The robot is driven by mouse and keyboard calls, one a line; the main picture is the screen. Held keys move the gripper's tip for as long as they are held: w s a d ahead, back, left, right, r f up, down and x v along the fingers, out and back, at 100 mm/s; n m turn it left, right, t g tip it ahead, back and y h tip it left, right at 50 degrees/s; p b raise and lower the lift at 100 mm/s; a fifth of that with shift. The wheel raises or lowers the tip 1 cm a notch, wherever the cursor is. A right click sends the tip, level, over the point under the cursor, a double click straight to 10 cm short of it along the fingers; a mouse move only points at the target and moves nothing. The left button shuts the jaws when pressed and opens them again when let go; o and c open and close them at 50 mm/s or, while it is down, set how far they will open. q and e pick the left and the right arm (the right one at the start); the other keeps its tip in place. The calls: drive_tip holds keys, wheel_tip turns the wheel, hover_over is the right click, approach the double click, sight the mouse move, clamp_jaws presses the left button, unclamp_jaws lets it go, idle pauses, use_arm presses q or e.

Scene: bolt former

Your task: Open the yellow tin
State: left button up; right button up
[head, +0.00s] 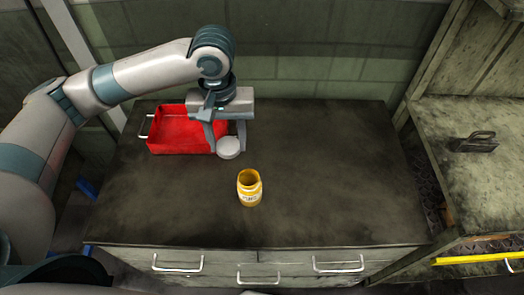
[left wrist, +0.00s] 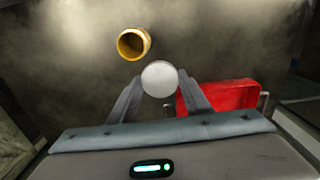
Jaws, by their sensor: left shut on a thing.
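The yellow tin (head: 249,188) stands upright on the dark bench top with its mouth uncovered; its dark inside shows. It also shows in the left wrist view (left wrist: 133,44). A round white lid (head: 228,148) is off the tin, behind it and a little to the left. My left gripper (head: 226,142) is shut on the lid, which sits between its fingertips in the left wrist view (left wrist: 159,79). Whether the lid touches the bench top is hard to tell. My right gripper is not in view.
A red tray (head: 182,132) with metal handles stands at the back left, right beside my left gripper. The bench top (head: 335,170) is clear to the right of the tin. A dark iron-like object (head: 478,142) lies on the side bench. Drawers with handles (head: 338,265) line the front.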

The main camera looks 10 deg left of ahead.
use_arm(q)
drive_tip(key=w+d+n+p, duration=0.2)
drive_tip(key=d+n, duration=0.1)
drive_tip(key=d, duration=0.1)
drive_tip(key=n+b, duration=0.1)
drive_tip(key=b, duration=0.4)
hover_over(258, 169)
drive_tip(key=s, duration=0.2)
drive_tip(key=shift+d+f, duration=0.15)
drive_tip(key=shift+f, duration=1.2)
drive_tip(key=shift+d+f, duration=0.1)
drive_tip(key=shift+f, duration=1.25)
drive_tip(key=shift+f, duration=0.1)
drive_tip(key=shift+f+p, duration=0.6)
drive_tip(key=shift+f, duration=2.45)
drive_tip(key=shift+f+p, duration=0.35)
drive_tip(key=shift+f, duration=1.5)
drive_tip(key=shift+f, duration=0.1)
